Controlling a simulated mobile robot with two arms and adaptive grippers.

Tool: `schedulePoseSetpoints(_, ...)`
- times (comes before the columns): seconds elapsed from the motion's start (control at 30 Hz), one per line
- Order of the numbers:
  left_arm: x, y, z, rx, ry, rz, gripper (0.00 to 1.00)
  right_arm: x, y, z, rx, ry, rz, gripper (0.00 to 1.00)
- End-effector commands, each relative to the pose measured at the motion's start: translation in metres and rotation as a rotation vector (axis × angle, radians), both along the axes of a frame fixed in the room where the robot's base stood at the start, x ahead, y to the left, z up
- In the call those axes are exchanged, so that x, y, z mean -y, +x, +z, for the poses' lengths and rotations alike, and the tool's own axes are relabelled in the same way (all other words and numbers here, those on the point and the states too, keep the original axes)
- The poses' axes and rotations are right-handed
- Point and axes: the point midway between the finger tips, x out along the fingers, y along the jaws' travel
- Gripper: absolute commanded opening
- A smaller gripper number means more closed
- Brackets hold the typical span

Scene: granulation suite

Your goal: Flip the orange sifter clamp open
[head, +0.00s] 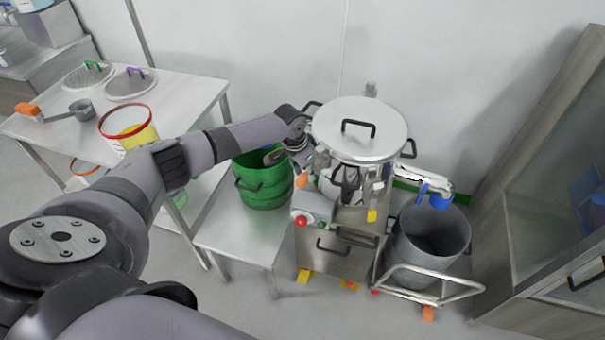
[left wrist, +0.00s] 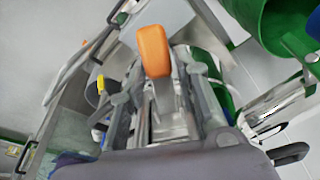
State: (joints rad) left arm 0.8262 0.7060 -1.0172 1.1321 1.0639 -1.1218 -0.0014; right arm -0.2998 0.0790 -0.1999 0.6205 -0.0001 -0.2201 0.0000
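The orange clamp (head: 302,181) is at the left side of the steel sifter (head: 360,130), below its round lid. In the left wrist view the orange clamp handle (left wrist: 154,50) stands out close ahead, with bright metal parts below it. My left gripper (head: 306,160) is at the sifter's left side, right by the clamp; it is small and partly hidden in the head view. In the left wrist view its grey fingers (left wrist: 160,85) look apart, on either side of the metal below the handle. Contact with the clamp cannot be made out. My right gripper is out of view.
A green drum (head: 264,183) stands on a low steel table (head: 238,245) left of the sifter. A red button (head: 301,221) is on the sifter's front. A grey bin (head: 430,240) on a cart stands right. A table (head: 190,92) with lids and a scoop is at left.

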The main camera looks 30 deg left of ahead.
Motion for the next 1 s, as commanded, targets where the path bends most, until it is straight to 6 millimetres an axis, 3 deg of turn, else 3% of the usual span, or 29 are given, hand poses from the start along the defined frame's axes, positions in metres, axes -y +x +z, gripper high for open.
schedulePoseSetpoints(0.2,0.001,0.002,0.003,0.006,-0.003,0.0,0.45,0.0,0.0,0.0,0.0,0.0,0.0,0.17)
schedulePoseSetpoints(0.57,0.0,-0.001,0.003,-0.003,-0.002,0.002,0.45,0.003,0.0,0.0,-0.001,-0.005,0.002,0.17)
schedulePoseSetpoints(0.73,-0.002,-0.006,0.025,0.0,-0.002,0.0,0.45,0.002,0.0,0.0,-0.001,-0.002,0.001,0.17)
schedulePoseSetpoints(1.0,-0.006,-0.018,0.082,0.003,-0.002,0.0,0.45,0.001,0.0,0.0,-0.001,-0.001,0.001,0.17)
